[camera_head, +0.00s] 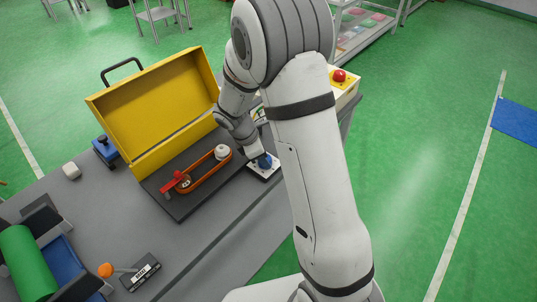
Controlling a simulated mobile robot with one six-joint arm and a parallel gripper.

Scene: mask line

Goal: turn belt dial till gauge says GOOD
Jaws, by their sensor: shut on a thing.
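The belt dial is a blue knob (265,161) on a small white plate (262,173) at the right end of the dark base panel. My gripper (258,156) is shut on the blue knob from above. The orange belt (207,175) runs around a white pulley (222,152) and a second pulley beside a red lever (173,181). A round gauge (257,114) shows just behind my arm. It is partly hidden, and its reading is too small to tell.
A yellow open case lid (155,110) stands behind the belt. A red button on a yellow box (339,76) is behind my arm. A green roll (27,262), an orange-ended tool (106,270) and a dark labelled block (140,272) lie at the front left of the grey table (110,220).

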